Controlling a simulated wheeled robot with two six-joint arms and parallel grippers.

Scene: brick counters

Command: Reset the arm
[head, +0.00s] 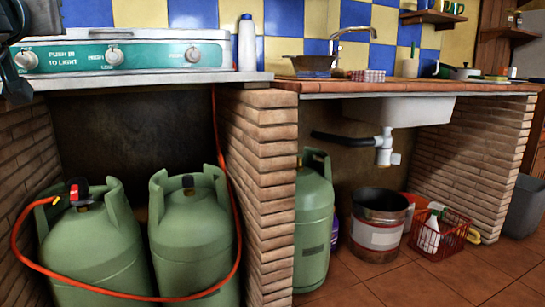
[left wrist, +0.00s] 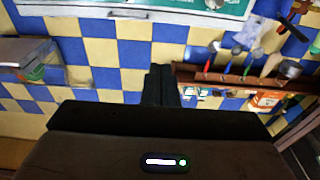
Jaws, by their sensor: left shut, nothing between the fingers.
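My left gripper (left wrist: 160,72) shows in the left wrist view with its two dark fingers together and nothing between them. Behind the fingers is the blue and cream checkered tile wall, with no object touching them. In the head view, dark parts of my left arm show at the upper left edge, in front of the stove's left end; the fingertips cannot be made out there. My right gripper is in neither view.
A teal-fronted stove (head: 125,57) stands on the left counter. Below are green gas cylinders (head: 192,245) with an orange hose. A sink (head: 375,110) is at right, above a metal bucket (head: 378,225) and red basket (head: 440,238). A utensil rack (left wrist: 240,80) hangs on the wall.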

